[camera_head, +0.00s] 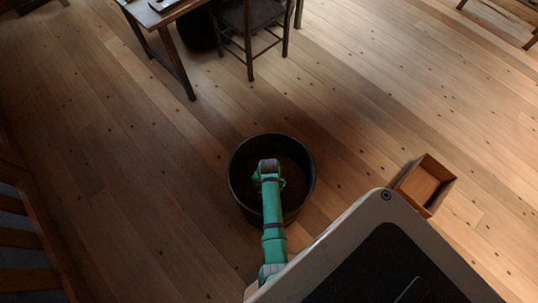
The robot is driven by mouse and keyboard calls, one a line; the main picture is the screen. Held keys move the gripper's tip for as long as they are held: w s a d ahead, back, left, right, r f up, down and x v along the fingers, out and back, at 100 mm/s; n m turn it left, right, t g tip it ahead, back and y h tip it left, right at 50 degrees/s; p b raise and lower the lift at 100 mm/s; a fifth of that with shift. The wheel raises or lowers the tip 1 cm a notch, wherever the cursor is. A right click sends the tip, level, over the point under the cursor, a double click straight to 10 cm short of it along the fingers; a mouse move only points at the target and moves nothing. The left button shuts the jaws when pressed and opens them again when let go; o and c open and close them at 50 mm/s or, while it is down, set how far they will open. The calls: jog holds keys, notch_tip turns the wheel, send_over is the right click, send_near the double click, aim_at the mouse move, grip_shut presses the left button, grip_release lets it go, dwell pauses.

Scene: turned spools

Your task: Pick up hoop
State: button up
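A dark round thing with a tall wall (238,182) stands on the wooden floor near the middle of the picture. It may be the hoop, but it looks like a tub; I cannot tell whether its base is open. Its inside is shadowed brown. My green arm reaches in from below, across its near rim. My gripper (268,182) is over the inside of the round thing, seen from above. Its fingers are hidden by the arm's end, so I cannot see whether they touch or hold anything. No other hoop shows clearly.
An open wooden box (442,172) lies on the floor at right, partly behind my body. A dark chair (250,17) and a table (160,14) stand at the top. A slatted wooden piece (40,225) is at left. The floor between is clear.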

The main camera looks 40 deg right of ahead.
jog(key=shift+f, duration=0.6)
jog(key=c, duration=1.1)
jog(key=shift+r, duration=0.1)
